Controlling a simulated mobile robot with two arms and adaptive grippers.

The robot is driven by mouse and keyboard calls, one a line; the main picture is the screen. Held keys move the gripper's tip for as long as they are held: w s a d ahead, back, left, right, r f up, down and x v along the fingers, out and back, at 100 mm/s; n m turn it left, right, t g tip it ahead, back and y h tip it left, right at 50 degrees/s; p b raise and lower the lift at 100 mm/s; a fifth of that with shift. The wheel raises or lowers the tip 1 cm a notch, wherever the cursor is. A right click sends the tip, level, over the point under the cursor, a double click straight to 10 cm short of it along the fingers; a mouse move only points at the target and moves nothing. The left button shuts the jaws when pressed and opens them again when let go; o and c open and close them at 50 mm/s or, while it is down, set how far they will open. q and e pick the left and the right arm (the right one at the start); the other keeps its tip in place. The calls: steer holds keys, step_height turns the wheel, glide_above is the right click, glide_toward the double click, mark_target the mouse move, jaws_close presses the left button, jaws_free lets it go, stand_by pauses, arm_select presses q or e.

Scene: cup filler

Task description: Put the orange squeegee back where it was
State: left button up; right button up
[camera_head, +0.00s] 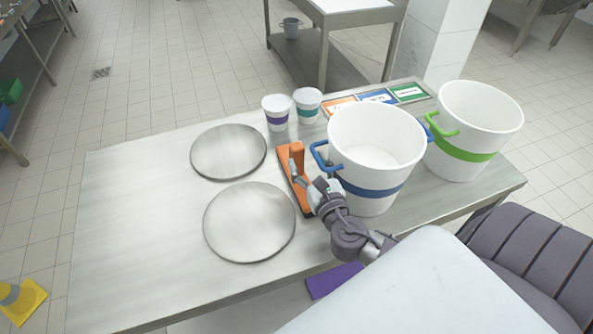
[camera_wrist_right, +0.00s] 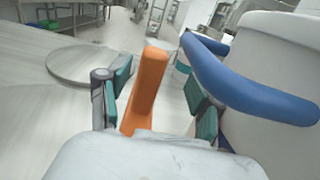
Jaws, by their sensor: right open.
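The orange squeegee (camera_head: 297,156) lies on the metal table (camera_head: 130,220), left of the blue-banded bucket (camera_head: 376,140), with one part standing up from its long base. My right gripper (camera_head: 301,176) is at the squeegee, coming in from the lower right. In the right wrist view the orange part (camera_wrist_right: 149,85) stands between the two spread fingers of my right gripper (camera_wrist_right: 160,92). A gap shows to the right finger; the left finger is close, and I cannot tell whether it touches. My palm hides the squeegee's lower part. My left gripper is not in view.
The bucket's blue handle (camera_wrist_right: 240,82) is close beside my right finger. A green-banded bucket (camera_head: 473,130) stands farther right. Two cups (camera_head: 277,112) and coloured cards (camera_head: 376,97) are at the back. Two round metal discs (camera_head: 228,151) lie to the left. The table's left part is clear.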

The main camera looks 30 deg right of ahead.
mark_target(299, 155)
steer(key=shift+w+d, duration=0.1)
steer(key=shift+w, duration=0.5)
steer(key=x, duration=0.1)
steer(key=p+x, duration=0.1)
steer(key=x, duration=0.2)
steer(key=shift+w+a+f, duration=0.3)
steer(key=shift+w, duration=0.1)
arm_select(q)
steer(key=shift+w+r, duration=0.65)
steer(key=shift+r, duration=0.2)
arm_select(e)
steer(key=shift+s, duration=0.1)
steer(key=shift+c, duration=1.1)
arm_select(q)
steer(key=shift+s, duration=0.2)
arm_select(e)
jaws_close()
